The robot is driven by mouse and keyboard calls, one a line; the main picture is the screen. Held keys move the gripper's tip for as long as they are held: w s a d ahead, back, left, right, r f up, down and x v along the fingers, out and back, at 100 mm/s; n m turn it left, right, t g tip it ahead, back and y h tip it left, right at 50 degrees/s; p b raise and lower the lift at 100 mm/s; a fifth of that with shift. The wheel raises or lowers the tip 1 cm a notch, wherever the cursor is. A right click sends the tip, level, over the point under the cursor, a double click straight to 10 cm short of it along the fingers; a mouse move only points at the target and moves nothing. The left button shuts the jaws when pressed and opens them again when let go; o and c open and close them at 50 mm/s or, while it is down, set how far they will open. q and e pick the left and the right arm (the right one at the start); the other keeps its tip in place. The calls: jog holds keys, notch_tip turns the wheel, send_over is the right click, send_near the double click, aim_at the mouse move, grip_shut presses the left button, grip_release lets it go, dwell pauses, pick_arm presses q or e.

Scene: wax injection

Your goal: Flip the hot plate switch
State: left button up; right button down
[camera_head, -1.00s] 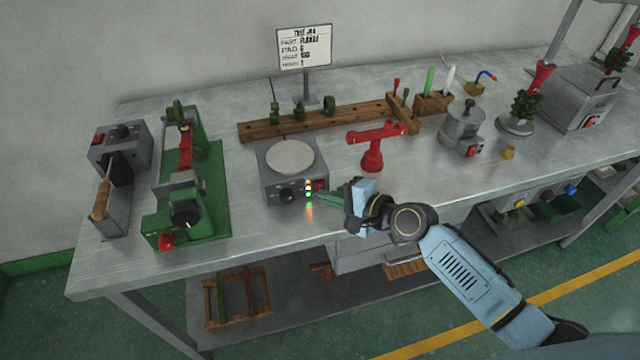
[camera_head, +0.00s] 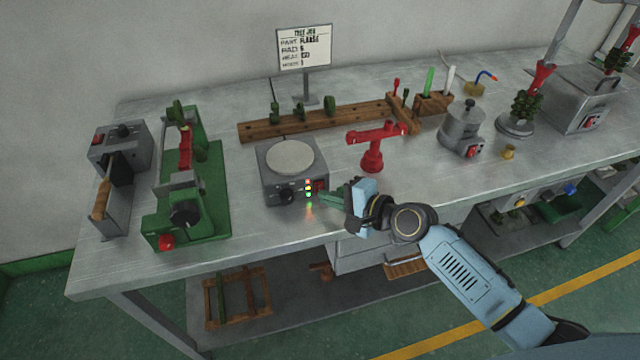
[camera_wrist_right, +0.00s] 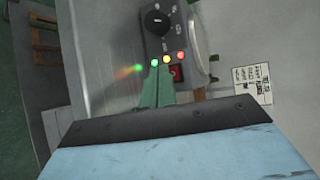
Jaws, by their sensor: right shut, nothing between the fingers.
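The hot plate (camera_head: 292,172) is a grey box with a round pale top, standing on the bench left of my right gripper. In the right wrist view the red switch (camera_wrist_right: 176,73) shows just beside the green fingertips, with the knob (camera_wrist_right: 157,22) farther up. My right gripper (camera_head: 326,197) is shut and empty, its fingertips close in front of the switch. I cannot tell whether they touch it. My left gripper is not in view.
A red stand (camera_head: 372,155) stands right of the hot plate, behind my right gripper. A green press (camera_head: 190,200) stands to the left. A wooden rail (camera_head: 315,122) and a sign (camera_head: 304,47) are behind. The bench front (camera_head: 270,235) is clear.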

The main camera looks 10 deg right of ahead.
jog(key=shift+w, duration=0.1)
dwell(0.5)
jog(key=shift+w, duration=0.3)
jog(key=shift+w+r, duration=0.1)
jog(key=shift+w, duration=0.2)
dwell(0.6)
jog(key=shift+s, duration=0.1)
jog(key=shift+s+p, duration=0.35)
jog(key=shift+s, duration=0.3)
jog(key=shift+s, duration=0.5)
jog(key=shift+s+d+f+p, duration=0.15)
jog(key=shift+s+p, duration=0.1)
jog(key=shift+s, duration=0.4)
jog(key=shift+s+a+f+p, duration=0.1)
jog(key=shift+s+p, duration=0.15)
jog(key=shift+s, duration=0.4)
jog(key=shift+s+d+f+p, duration=0.15)
jog(key=shift+s+p, duration=0.1)
jog(key=shift+s, duration=0.4)
jog(key=shift+s+a, duration=0.1)
jog(key=shift+a, duration=0.05)
